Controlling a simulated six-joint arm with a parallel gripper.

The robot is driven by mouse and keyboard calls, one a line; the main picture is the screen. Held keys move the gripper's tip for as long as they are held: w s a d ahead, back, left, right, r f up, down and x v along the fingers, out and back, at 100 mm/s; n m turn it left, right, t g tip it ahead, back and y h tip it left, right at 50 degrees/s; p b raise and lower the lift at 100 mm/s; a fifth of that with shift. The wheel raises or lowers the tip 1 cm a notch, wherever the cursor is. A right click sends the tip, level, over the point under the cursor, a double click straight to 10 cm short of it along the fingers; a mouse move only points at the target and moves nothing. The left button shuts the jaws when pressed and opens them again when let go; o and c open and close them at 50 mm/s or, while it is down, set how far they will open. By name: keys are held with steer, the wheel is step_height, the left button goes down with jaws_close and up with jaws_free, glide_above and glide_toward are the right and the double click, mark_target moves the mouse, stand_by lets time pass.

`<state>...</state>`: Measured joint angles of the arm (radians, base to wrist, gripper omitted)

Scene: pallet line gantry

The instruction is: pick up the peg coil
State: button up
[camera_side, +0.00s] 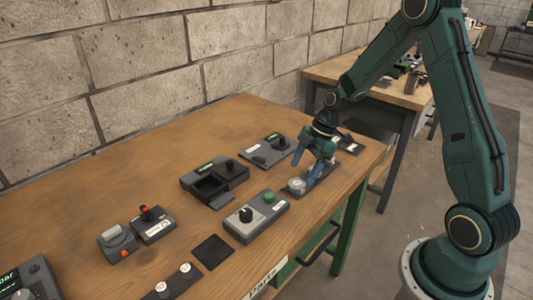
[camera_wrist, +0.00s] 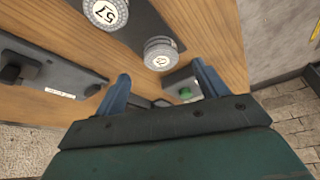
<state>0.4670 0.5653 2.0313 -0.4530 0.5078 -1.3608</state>
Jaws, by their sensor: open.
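Two round, light grey coil-like pieces with printed number labels show in the wrist view. One, marked 57 (camera_wrist: 106,12), is at the top edge; a smaller one (camera_wrist: 160,53) lies ahead of the gap between my fingers. I cannot tell for sure which is the peg coil. In the side view one round grey piece (camera_side: 297,185) sits at the near end of a dark strip (camera_side: 325,172) by the table's right edge. My gripper (camera_side: 307,168) is above this strip with blue fingers apart and nothing held. It also shows in the wrist view (camera_wrist: 162,85).
A control box with black knob and green button (camera_side: 255,216) stands close by. An open-topped dark box (camera_side: 214,184) and a grey switch box (camera_side: 265,150) stand behind. A black square pad (camera_side: 213,251) lies nearer. Bare wood (camera_side: 120,190) lies at left.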

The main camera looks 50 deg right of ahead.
mark_target(297, 183)
steer(key=shift+x, duration=2.25)
steer(key=shift+s, duration=0.15)
steer(key=c, duration=1.1)
steer(key=shift+c, duration=0.2)
steer(key=shift+r, duration=0.15)
step_height(297, 183, up, 20)
